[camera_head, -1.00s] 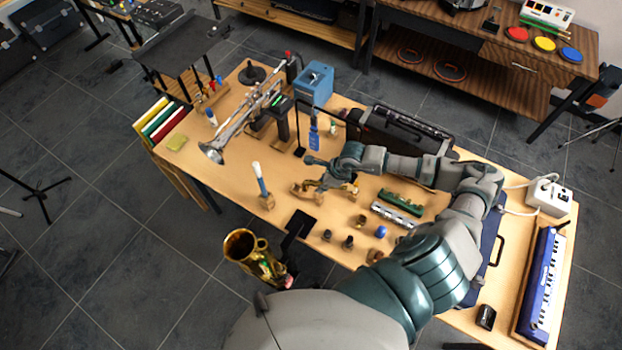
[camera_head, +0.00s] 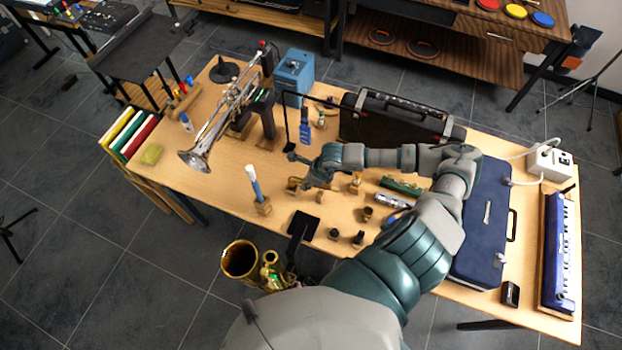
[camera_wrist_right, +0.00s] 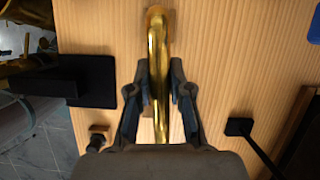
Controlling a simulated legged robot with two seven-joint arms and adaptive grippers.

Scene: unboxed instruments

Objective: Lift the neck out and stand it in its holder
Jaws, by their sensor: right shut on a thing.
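The neck is a curved, shiny brass tube (camera_wrist_right: 157,45), seen from above in the right wrist view. My right gripper (camera_wrist_right: 160,92) is shut on it, with one finger on each side. In the head view the right gripper (camera_head: 305,184) is over the middle of the table, with a bit of brass showing beside it. A small wooden block (camera_head: 320,197) is close by on the table. I cannot tell which block is the neck's holder, nor whether the neck is clear of the wood partly seen beneath it. My left gripper is not in view.
A wooden block with an upright blue-and-white stick (camera_head: 256,187) stands left of the gripper. A black plate (camera_head: 303,224) is at the near edge. A trumpet on a stand (camera_head: 220,122) is further left, a black case (camera_head: 400,122) behind. A brass horn (camera_head: 240,260) is in front.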

